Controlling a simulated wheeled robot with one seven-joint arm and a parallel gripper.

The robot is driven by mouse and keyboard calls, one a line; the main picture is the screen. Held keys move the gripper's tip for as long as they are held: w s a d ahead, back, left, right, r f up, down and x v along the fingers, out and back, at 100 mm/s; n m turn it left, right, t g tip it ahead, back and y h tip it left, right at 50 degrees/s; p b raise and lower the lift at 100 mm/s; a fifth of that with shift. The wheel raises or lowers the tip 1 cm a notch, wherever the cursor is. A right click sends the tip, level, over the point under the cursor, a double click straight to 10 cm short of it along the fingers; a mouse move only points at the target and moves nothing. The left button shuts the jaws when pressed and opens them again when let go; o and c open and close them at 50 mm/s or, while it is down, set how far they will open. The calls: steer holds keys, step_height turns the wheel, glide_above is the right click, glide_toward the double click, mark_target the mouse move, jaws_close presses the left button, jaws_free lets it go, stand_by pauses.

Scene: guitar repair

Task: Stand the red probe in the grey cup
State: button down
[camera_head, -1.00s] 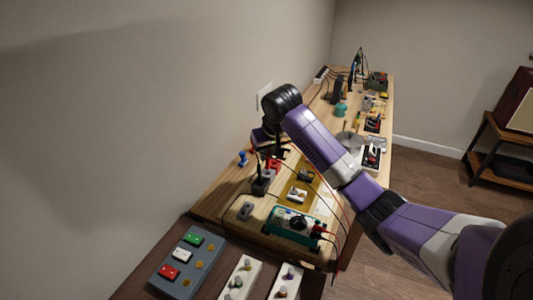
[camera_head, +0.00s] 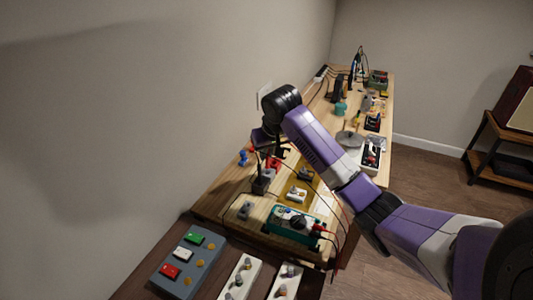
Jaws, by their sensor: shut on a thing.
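My gripper (camera_head: 280,152) points down over the near part of the wooden bench, small and dark in this view. It is shut on what looks like the red probe (camera_head: 273,163), a small red shape just below the fingers. The probe's tip and exact tilt are too small to tell. The grey cup (camera_head: 263,184) stands on the bench just below and left of the gripper in the picture. A dark upright stick, apparently a black probe (camera_head: 257,163), rises from it. I cannot tell whether the red probe touches the cup.
A teal multimeter (camera_head: 293,224) with leads lies in front of the cup. A grey pedal (camera_head: 188,262) sits nearer. Tools crowd the bench's far end. The wall runs close along the left.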

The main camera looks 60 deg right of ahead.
steer(key=shift+f+b, duration=0.4)
steer(key=shift+f, duration=1.2)
steer(key=c, duration=1.4)
jaws_free()
steer(key=shift+o, duration=0.4)
steer(key=o, duration=0.3)
steer(key=shift+r, duration=0.1)
step_height(320, 180, up, 7)
steer(key=p, duration=0.7)
